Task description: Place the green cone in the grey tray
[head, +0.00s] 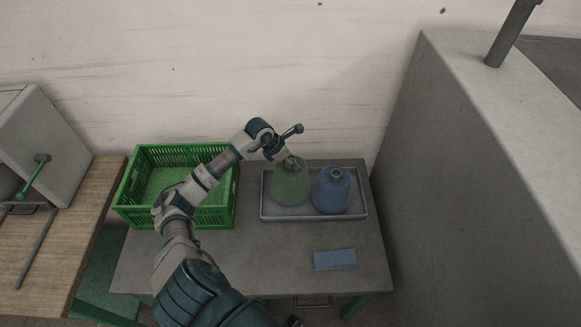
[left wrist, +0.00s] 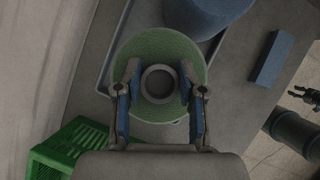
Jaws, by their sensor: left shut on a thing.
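The green cone (head: 291,186) is at the left part of the grey tray (head: 315,215) in the head view. I cannot tell whether its base touches the tray floor. My left gripper (head: 292,163) is at the cone's top from above. In the left wrist view the gripper's two fingers (left wrist: 159,92) are shut on the green cone (left wrist: 158,48), around its grey top ring. A blue cone (head: 332,190) stands upright in the right part of the tray, beside the green one.
A green crate (head: 232,215) stands left of the tray on the grey table (head: 255,270). A blue block (head: 334,260) lies in front of the tray. A large grey cabinet (head: 470,190) rises at the right. A wooden bench (head: 75,235) is at the left.

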